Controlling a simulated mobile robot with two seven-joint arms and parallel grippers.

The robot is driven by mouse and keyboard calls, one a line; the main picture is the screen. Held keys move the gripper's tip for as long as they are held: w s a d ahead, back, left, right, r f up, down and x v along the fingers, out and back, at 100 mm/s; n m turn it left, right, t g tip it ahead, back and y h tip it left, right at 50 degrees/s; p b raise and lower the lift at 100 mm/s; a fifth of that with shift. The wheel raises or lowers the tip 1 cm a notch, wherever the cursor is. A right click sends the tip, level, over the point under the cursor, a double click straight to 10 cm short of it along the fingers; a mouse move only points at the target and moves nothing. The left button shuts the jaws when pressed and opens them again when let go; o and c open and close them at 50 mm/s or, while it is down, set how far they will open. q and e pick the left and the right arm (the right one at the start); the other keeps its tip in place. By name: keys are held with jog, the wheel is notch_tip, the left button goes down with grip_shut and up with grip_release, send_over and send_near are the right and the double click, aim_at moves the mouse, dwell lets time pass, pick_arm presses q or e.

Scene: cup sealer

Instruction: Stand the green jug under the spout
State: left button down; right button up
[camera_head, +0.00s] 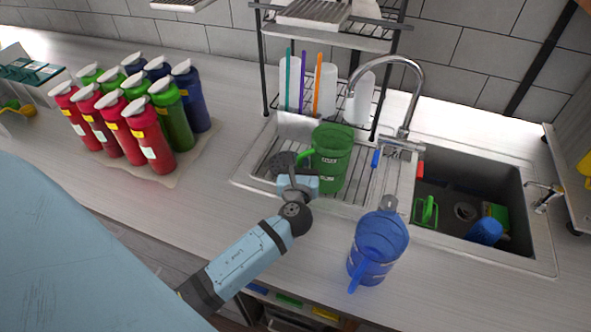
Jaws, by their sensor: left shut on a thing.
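The green jug (332,158) stands upright at the ribbed drainboard (264,165) left of the sink basin. My left gripper (300,175) is at the jug's left side, by its handle, and is shut on the jug; the fingertips are mostly hidden by the wrist. The spout is the curved end of the chrome tap (408,95), which arches up behind and to the right of the jug. My right gripper is not in view.
A blue jug (378,248) stands on the counter in front of the sink. The basin (465,180) holds a green item and a blue item. A rack (330,40) stands behind the drainboard. Several red, green and blue bottles (135,110) stand at the left.

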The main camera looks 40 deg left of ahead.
pick_arm(q)
jog(key=shift+w+a+f+b, duration=0.4)
jog(key=shift+w+a+b, duration=0.4)
jog(key=shift+w, duration=1.7)
jog(key=shift+w+a+f+b, duration=0.45)
jog(key=shift+w+b, duration=0.5)
jog(key=shift+w, duration=1.5)
jog(key=shift+w+a+f+b, duration=0.35)
jog(key=shift+w+a+b, duration=0.45)
jog(key=shift+w, duration=1.7)
jog(key=shift+s+d+f, duration=0.1)
jog(key=shift+d+f, duration=0.1)
jog(key=shift+f, duration=0.3)
jog(key=c, duration=1)
grip_release()
jog(key=shift+c, duration=0.2)
jog(key=b+v, duration=0.2)
jog(key=v, duration=1.1)
jog(key=shift+s+d, duration=0.15)
jog(key=shift+s, duration=0.15)
jog(key=shift+f, duration=0.1)
